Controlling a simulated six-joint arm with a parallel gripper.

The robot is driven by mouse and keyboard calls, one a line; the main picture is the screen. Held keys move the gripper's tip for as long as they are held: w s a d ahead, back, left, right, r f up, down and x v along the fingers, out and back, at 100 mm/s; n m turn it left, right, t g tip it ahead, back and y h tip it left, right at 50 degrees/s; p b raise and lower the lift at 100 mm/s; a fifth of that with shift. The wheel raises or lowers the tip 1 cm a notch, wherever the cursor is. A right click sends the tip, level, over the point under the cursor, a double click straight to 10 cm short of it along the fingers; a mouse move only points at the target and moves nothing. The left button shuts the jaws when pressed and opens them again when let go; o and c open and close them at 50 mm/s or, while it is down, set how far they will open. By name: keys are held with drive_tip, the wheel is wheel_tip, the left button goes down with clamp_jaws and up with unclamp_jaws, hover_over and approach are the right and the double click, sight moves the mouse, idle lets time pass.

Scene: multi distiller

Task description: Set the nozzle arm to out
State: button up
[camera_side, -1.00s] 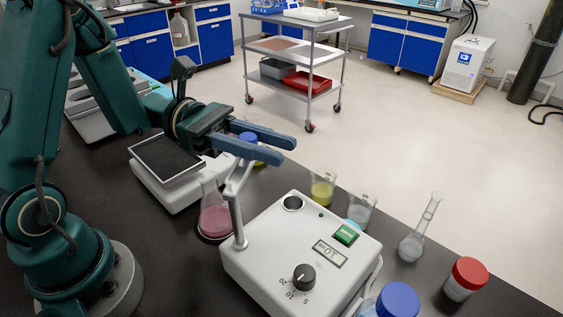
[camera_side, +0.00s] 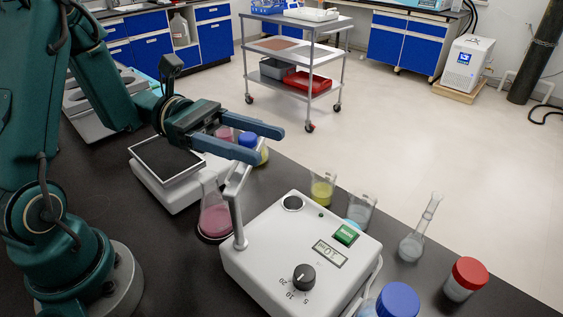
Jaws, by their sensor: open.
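The distiller (camera_side: 300,255) is a white box with a black dial (camera_side: 304,277), a small display and a green switch (camera_side: 346,235). Its grey nozzle arm (camera_side: 236,205) rises from a post at the box's left corner, and its bent upper end points up and back. My gripper (camera_side: 268,144) is open, with two blue fingers pointing right. In the picture it lies just above the nozzle arm's upper end; I cannot tell whether it touches. A flask of pink liquid (camera_side: 214,218) stands to the left of the post.
A balance (camera_side: 167,160) stands left of the distiller. Beakers with yellow (camera_side: 322,190) and pale blue (camera_side: 360,210) liquid stand behind the box. A volumetric flask (camera_side: 413,243), a red-capped jar (camera_side: 468,275) and a blue-capped jar (camera_side: 398,300) stand to the right.

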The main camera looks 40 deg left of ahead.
drive_tip(key=shift+v, duration=1.4)
